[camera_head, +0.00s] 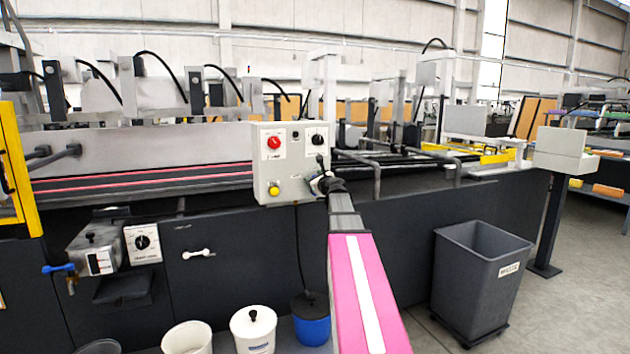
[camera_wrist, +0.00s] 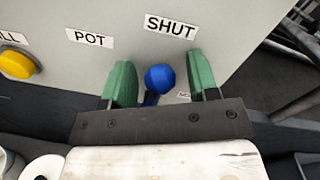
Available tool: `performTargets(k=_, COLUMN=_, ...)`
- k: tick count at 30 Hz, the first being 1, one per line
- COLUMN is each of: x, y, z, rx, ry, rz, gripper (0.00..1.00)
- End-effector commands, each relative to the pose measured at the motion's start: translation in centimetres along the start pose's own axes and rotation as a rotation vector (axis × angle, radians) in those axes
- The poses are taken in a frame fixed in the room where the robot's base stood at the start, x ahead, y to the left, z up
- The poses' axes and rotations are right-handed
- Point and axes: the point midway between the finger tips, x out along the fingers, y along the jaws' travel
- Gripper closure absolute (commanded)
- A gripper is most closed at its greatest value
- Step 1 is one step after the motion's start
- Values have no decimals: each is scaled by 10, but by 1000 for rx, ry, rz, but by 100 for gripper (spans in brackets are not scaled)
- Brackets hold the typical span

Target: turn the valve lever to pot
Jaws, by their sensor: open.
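The valve lever's round blue knob (camera_wrist: 159,79) shows in the wrist view, just below the SHUT label (camera_wrist: 171,26). The POT label (camera_wrist: 89,38) is to its left on the same grey panel. My gripper (camera_wrist: 160,68) is open, with one green finger on each side of the knob and a visible gap on both sides. A short dark piece shows under the knob; the rest of the lever is hidden behind my gripper. In the head view my gripper (camera_head: 322,183) is at the lower right of the grey control box (camera_head: 272,160), and the lever cannot be made out there.
The box carries a red button (camera_head: 274,142), a black dial (camera_head: 318,140) and a yellow button (camera_head: 274,188), also in the wrist view (camera_wrist: 18,63). A grey waste bin (camera_head: 475,280) stands right. Several pots, including a blue one (camera_head: 311,330), stand below. Rails pass right of the box.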

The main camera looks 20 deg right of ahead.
Motion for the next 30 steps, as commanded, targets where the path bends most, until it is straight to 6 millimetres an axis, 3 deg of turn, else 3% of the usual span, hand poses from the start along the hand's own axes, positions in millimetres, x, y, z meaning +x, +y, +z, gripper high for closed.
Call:
performTargets(k=4, x=0, y=0, z=0, rx=0, ry=0, rz=0, gripper=49)
performTargets(k=9, x=-1, y=0, z=0, rx=0, ry=0, rz=0, gripper=100)
performTargets(k=20, x=-1, y=3, z=0, rx=-53, ry=5, rz=0, gripper=100)
performTargets(k=30, x=0, y=16, z=3, rx=-287, ry=20, rz=4, gripper=100)
